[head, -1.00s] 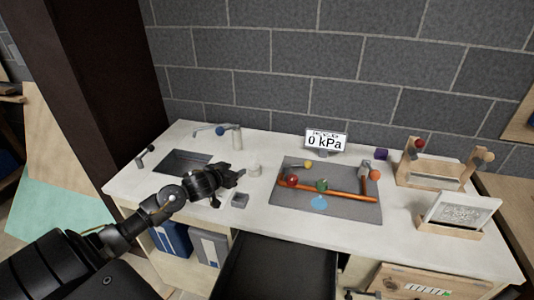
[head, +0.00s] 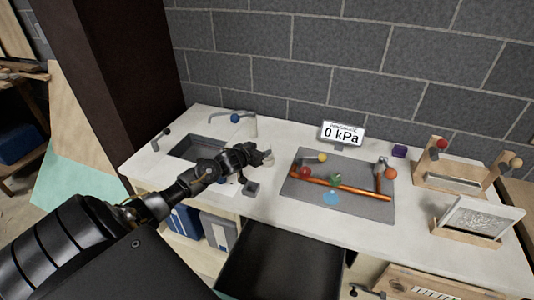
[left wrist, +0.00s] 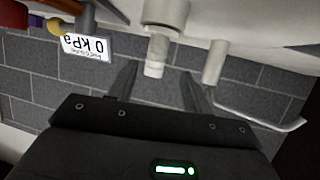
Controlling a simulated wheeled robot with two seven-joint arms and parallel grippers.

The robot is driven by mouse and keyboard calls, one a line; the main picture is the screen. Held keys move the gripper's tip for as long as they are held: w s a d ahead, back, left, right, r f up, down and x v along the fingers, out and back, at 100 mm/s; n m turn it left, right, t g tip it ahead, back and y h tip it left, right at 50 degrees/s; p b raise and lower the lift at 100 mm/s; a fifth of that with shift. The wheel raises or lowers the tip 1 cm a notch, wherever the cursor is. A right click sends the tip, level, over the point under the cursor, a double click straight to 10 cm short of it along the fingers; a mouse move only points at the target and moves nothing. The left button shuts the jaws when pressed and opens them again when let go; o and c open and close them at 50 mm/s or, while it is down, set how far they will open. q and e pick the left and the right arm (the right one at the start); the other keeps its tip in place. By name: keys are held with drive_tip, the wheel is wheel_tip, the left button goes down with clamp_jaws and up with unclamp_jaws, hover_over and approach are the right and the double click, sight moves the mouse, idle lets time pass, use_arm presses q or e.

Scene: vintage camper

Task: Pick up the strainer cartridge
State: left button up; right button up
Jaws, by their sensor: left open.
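A pale cylindrical piece, which I take to be the strainer cartridge (left wrist: 157,45), shows in the upside-down left wrist view, with a wide base and a narrower whitish end. It stands on the counter, its narrow end between the spread fingers of my left gripper (left wrist: 158,75). The fingers are open, with a gap visible on both sides of it. In the head view my left gripper (head: 262,157) is over the counter just right of the sink and mostly hides the piece. My right gripper is not in view.
The faucet (head: 240,117) stands behind the sink (head: 198,147).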

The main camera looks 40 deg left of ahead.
sight(266, 148)
use_arm(q)
drive_tip(key=shift+w+r, duration=0.1)
drive_tip(key=shift+w, duration=0.3)
drive_tip(key=p+x, duration=0.1)
drive_tip(key=x, duration=0.2)
drive_tip(key=shift+w+d+p, duration=0.25)
drive_tip(key=shift+w+p, duration=0.1)
drive_tip(key=shift+w+f, duration=0.25)
drive_tip(key=shift+w, duration=0.15)
drive_tip(key=shift+a, duration=0.1)
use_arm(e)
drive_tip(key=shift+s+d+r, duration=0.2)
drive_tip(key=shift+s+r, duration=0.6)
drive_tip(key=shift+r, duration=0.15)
use_arm(q)
drive_tip(key=shift+c, duration=0.2)
drive_tip(key=c, duration=1)
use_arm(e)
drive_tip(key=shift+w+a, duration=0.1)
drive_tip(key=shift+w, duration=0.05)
use_arm(q)
drive_tip(key=shift+r, duration=0.1)
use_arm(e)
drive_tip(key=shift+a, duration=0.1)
